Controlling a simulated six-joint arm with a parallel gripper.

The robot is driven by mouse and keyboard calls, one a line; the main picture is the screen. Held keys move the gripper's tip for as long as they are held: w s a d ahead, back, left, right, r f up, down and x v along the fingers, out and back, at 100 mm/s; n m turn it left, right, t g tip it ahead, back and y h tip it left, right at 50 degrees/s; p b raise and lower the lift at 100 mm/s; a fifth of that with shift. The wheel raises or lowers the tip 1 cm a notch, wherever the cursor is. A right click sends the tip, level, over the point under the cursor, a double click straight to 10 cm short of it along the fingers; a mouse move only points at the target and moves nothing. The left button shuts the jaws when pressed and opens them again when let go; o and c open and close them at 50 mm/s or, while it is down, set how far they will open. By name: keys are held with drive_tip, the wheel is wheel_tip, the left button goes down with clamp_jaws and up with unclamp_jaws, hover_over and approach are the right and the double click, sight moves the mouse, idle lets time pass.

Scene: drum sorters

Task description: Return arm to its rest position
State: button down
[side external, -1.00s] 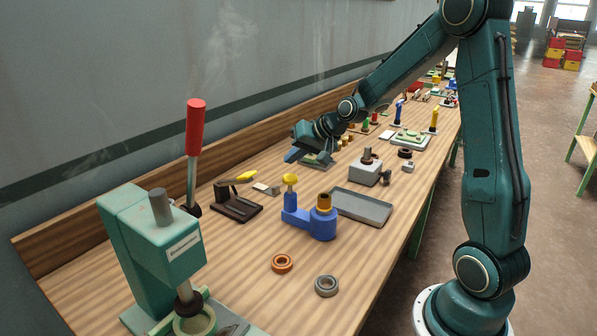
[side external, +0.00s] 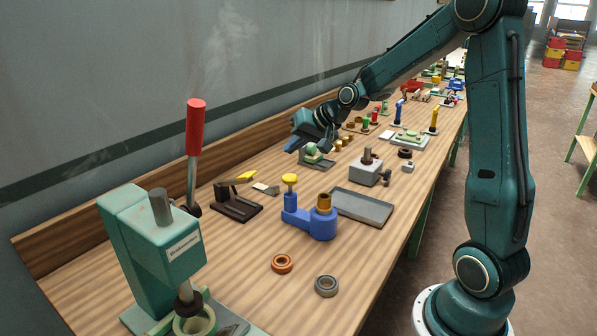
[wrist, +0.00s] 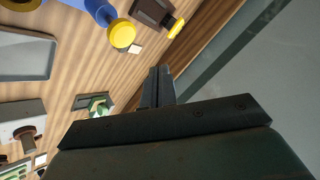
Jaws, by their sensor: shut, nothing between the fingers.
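My gripper (side external: 292,146) hangs over the back of the workbench near the wall, above and just left of a small grey fixture with a green part (side external: 312,152). It is shut and empty. In the wrist view its dark fingers (wrist: 158,85) are together, with bare bench and wall behind them. The green part also shows in the wrist view (wrist: 98,105), left of the fingers and apart from them. My arm reaches across the bench from the right.
A blue fixture (side external: 318,222) with a yellow knob, a grey tray (side external: 362,206), a dark clamp (side external: 237,205) and a grey block (side external: 366,174) stand on the bench. A green press (side external: 160,245) with a red-handled lever is in front. Two rings lie nearby. The bench (side external: 235,265) has bare wood at front.

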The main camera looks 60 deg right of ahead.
idle(0.3)
drive_tip(key=shift+s+a+r, duration=0.25)
drive_tip(key=shift+a, duration=0.15)
drive_tip(key=s+a+r+n+g, duration=0.2)
drive_tip(key=s+a+r+n, duration=0.3)
drive_tip(key=s+a, duration=0.55)
drive_tip(key=s+a+n+g+h, duration=0.1)
drive_tip(key=s+a+n, duration=0.1)
drive_tip(key=s, duration=1.5)
drive_tip(key=shift+s+a+r+n+g, duration=0.2)
drive_tip(key=shift+s+a+n+g, duration=0.15)
drive_tip(key=shift+a, duration=0.5)
